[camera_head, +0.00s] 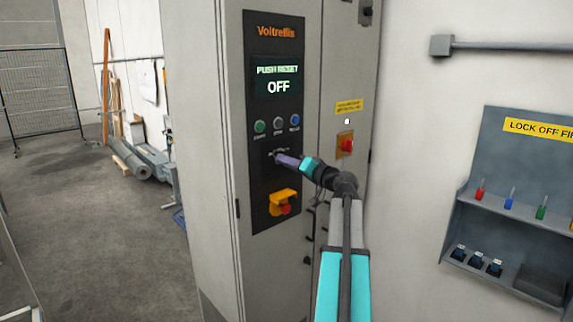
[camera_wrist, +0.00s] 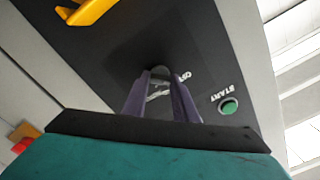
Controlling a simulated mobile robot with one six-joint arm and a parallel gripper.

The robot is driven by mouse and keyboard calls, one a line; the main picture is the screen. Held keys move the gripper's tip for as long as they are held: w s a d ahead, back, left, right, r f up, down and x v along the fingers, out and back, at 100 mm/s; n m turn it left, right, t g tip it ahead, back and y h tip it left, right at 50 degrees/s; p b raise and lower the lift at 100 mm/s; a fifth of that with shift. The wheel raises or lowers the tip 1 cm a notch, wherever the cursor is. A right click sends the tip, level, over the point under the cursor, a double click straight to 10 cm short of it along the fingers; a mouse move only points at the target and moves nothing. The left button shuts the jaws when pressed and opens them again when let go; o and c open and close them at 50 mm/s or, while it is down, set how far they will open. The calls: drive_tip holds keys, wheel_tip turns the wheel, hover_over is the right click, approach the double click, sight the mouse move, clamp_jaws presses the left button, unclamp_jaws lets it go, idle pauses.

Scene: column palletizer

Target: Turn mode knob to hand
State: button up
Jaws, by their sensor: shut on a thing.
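A tall grey control cabinet (camera_head: 210,150) has a black panel (camera_head: 262,215) with a display (camera_head: 277,78) reading "PUSH RESET" and "OFF". The mode knob sits below the row of buttons, mostly hidden by my fingers. My gripper (camera_head: 277,156) reaches it from the right, and its purple fingers are shut on the knob. In the wrist view my gripper (camera_wrist: 160,78) has its fingertips against the black panel, around the knob. White lettering beside the tips seems to include "OFF". The knob's exact pointing direction cannot be told.
Green, grey and blue buttons (camera_head: 278,123) sit just above the knob. A yellow-shrouded red button (camera_head: 283,203) sticks out below. A red-on-yellow switch (camera_head: 345,145) is to the right. A lock-off shelf (camera_head: 510,208) hangs on the right wall. Floor at left is mostly open.

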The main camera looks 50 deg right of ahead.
drive_tip(key=shift+m, duration=0.3)
drive_tip(key=m, duration=0.8)
drive_tip(key=shift+f+m+b, duration=0.1)
drive_tip(key=shift+m+b, duration=0.3)
drive_tip(key=o, duration=1)
drive_tip(key=shift+o, duration=0.2)
drive_tip(key=shift+s, duration=0.1)
